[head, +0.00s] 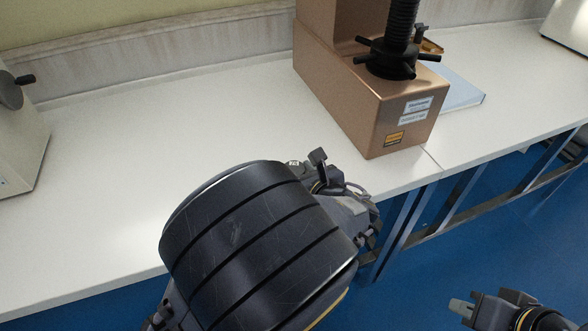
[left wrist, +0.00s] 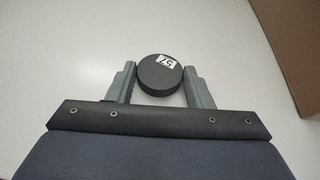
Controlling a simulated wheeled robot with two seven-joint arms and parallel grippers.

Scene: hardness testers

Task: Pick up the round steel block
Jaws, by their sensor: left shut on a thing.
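The round steel block (left wrist: 160,77) is a dark grey disc with a white label on its top, seen in the left wrist view. It sits between the two fingers of my left gripper (left wrist: 160,84), which is shut on it. I cannot tell whether the block rests on the white bench or is slightly above it. In the head view my left arm hides the block and the left fingers. My right gripper (head: 463,308) shows at the lower right of the head view, away from the bench and over the blue floor; its finger gap is unclear.
A copper-coloured hardness tester (head: 345,100) with a black screw and handwheel stands on the white bench (head: 180,110). A light blue flat item (head: 462,92) lies behind it. A pale machine (head: 18,140) stands at the left edge. The bench between them is clear.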

